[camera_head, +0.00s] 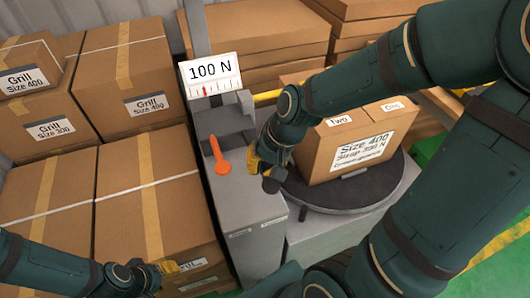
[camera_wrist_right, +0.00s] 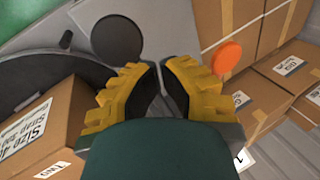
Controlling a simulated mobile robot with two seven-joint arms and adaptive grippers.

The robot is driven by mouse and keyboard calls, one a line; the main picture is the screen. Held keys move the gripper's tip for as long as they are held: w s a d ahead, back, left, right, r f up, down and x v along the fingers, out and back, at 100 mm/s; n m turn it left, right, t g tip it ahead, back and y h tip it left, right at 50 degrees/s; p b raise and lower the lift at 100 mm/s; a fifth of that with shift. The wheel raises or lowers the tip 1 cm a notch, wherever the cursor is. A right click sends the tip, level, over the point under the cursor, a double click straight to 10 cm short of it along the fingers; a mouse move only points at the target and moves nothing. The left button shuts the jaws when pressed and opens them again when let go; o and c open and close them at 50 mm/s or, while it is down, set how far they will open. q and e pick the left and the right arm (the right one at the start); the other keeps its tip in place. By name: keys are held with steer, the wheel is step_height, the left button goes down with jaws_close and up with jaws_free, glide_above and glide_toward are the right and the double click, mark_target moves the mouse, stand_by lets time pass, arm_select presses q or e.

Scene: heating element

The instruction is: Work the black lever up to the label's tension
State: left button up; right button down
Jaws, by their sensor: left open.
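The black lever's round knob (camera_head: 271,186) shows beside the grey column, just below my right gripper (camera_head: 256,163). In the right wrist view the black knob (camera_wrist_right: 118,38) lies beyond and left of the fingertips, apart from them in the picture. The right gripper (camera_wrist_right: 160,68) has its fingers almost together with nothing between them. The gauge (camera_head: 210,74) reads 100 N, with a red pointer on its scale. The label (camera_head: 361,151) on the carton (camera_head: 317,155) reads Size 400, Strap 300 N. My left gripper (camera_head: 168,270) is open and empty at the lower left.
An orange lever (camera_head: 219,158) stands on the column (camera_head: 253,235) close to my right gripper; it also shows in the wrist view (camera_wrist_right: 221,57). The carton sits on a dark round turntable (camera_head: 345,200). Stacked cartons (camera_head: 152,200) fill the left side.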

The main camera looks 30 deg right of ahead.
arm_select(q)
steer(key=shift+f, duration=0.1)
arm_select(e)
steer(key=shift+s+a+f, duration=0.15)
steer(key=shift+s+f, duration=0.1)
arm_select(q)
steer(key=shift+w, duration=0.15)
stand_by(0.4)
step_height(320, 180, up, 6)
steer(key=p, duration=0.6)
steer(key=shift+s, duration=0.35)
arm_select(e)
step_height(320, 180, up, 7)
steer(key=w, duration=0.2)
steer(key=shift+w+d+r, duration=0.2)
steer(key=shift+w+d, duration=0.15)
steer(key=shift+w, duration=0.05)
arm_select(q)
steer(key=shift+r, duration=0.2)
step_height(320, 180, up, 4)
steer(key=p, duration=0.4)
arm_select(e)
steer(key=r, duration=0.1)
steer(key=w+r, duration=0.1)
steer(key=r, duration=0.1)
steer(key=w+r, duration=0.1)
steer(key=shift+d+r, duration=0.25)
steer(key=shift+r, duration=0.05)
